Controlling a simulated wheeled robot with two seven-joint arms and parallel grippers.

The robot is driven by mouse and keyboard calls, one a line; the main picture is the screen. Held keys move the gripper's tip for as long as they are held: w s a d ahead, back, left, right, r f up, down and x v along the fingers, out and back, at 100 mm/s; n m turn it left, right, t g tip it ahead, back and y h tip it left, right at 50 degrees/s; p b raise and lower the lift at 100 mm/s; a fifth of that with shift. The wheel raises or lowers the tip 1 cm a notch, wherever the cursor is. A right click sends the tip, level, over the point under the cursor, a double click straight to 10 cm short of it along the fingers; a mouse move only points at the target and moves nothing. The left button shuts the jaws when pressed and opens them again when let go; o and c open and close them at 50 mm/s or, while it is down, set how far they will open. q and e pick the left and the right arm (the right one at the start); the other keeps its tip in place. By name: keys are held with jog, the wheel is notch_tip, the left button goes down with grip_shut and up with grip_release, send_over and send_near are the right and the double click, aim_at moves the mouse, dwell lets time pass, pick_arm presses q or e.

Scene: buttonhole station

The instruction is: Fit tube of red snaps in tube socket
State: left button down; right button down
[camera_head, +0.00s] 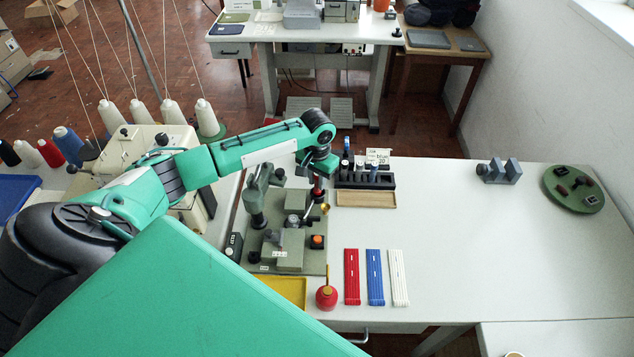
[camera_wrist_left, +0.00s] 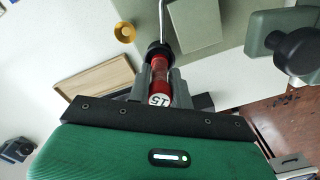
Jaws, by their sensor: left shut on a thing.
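My left gripper (camera_head: 318,178) is above the right side of the grey-green press station (camera_head: 285,250). It is shut on a red tube (camera_wrist_left: 159,75), whose body shows between the fingers in the left wrist view; its near end has a white label. In the head view a little of the red tube (camera_head: 317,192) shows below the gripper. The tube's far end meets a black round collar (camera_wrist_left: 158,48), with a thin metal rod (camera_wrist_left: 161,20) beyond it. I cannot tell whether the tube sits in this collar or only touches it. My right gripper is not in view.
A black rack (camera_head: 350,181) with several tubes stands behind a wooden tray (camera_head: 366,199). A brass cup (camera_wrist_left: 124,31) is close by the tube. The table's right side is mostly clear.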

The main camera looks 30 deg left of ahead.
pick_arm(q)
jog(key=shift+f, duration=1.15)
jog(key=shift+f, duration=0.3)
jog(key=c, duration=1.3)
grip_release()
jog(key=shift+o, duration=0.2)
notch_tip(320, 180, up, 11)
jog(key=shift+r+b, duration=0.1)
jog(key=shift+b, duration=0.8)
jog(key=shift+r, duration=0.75)
